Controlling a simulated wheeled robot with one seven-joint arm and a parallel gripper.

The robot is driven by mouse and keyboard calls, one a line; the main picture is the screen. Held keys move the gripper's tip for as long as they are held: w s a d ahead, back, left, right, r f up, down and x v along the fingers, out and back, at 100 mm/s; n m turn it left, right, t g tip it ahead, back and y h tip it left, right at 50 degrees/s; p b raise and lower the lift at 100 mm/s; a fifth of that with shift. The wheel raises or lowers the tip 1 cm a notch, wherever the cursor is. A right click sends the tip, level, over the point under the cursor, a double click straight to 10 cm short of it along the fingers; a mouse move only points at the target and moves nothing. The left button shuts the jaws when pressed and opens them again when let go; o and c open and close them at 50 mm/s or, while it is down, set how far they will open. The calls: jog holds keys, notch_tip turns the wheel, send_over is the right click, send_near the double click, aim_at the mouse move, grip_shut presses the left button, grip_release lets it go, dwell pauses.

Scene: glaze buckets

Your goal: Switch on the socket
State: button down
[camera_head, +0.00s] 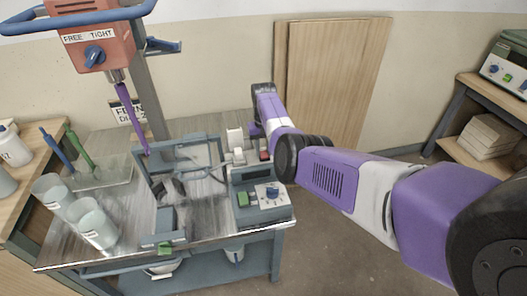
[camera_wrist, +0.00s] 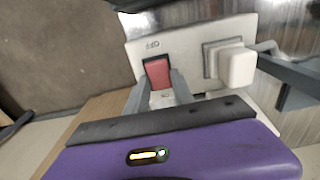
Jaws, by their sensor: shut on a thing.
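A white plug (camera_wrist: 236,67) sits in the same plate, to the right of the switch. My gripper (camera_wrist: 160,88) has its two grey fingers on either side of the red switch, shut on it. In the head view the red switch (camera_head: 264,155) and the white plug (camera_head: 236,140) show at the table's back right, and my fingers are mostly hidden there. I cannot tell the rocker's tilt.
Left of the socket stands a grey frame (camera_head: 150,172) on the metal table (camera_head: 115,255). A control box (camera_head: 262,205) with a green button and blue knob is in front. A red mixer head (camera_head: 95,40) with a purple shaft hangs over the left. Two buckets (camera_head: 92,222) stand front left.

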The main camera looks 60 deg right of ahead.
aim_at(263, 154)
jog(key=c, duration=1.1)
grip_release()
notch_tip(263, 154, up, 8)
jog(key=shift+a+f+p, duration=0.1)
jog(key=shift+f+p, duration=0.05)
jog(key=shift+p, duration=0.15)
